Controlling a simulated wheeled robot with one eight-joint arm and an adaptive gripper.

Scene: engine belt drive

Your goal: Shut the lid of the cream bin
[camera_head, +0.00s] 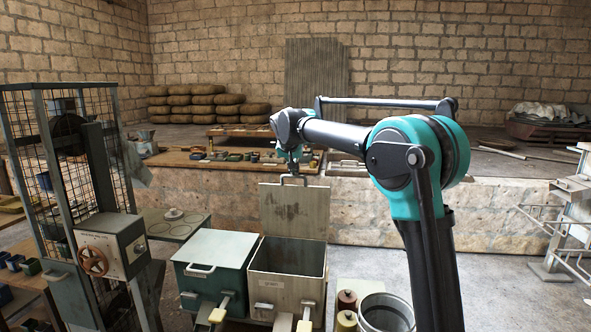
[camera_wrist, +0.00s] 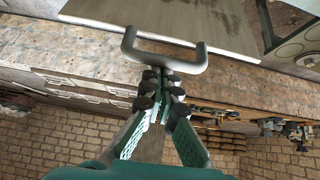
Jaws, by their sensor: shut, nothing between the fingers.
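The cream bin (camera_head: 287,280) stands on the floor in the middle of the head view, with its dark inside showing. Its lid (camera_head: 294,213) stands upright at the back edge, open. A bar handle (camera_head: 294,178) sits at the lid's top edge; in the wrist view the grey handle (camera_wrist: 165,61) arches close to my fingertips. My gripper (camera_head: 293,163) is at the lid's top, by the handle. In the wrist view my gripper (camera_wrist: 161,82) has its fingertips together with nothing between them. Whether they touch the handle I cannot tell.
A green bin (camera_head: 211,262) with a shut lid stands directly left. A metal bucket (camera_head: 385,314) and small cans (camera_head: 347,302) are at the right front. A caged machine (camera_head: 95,190) stands left. Behind the bins is a stone ledge (camera_head: 440,200) with a cluttered bench.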

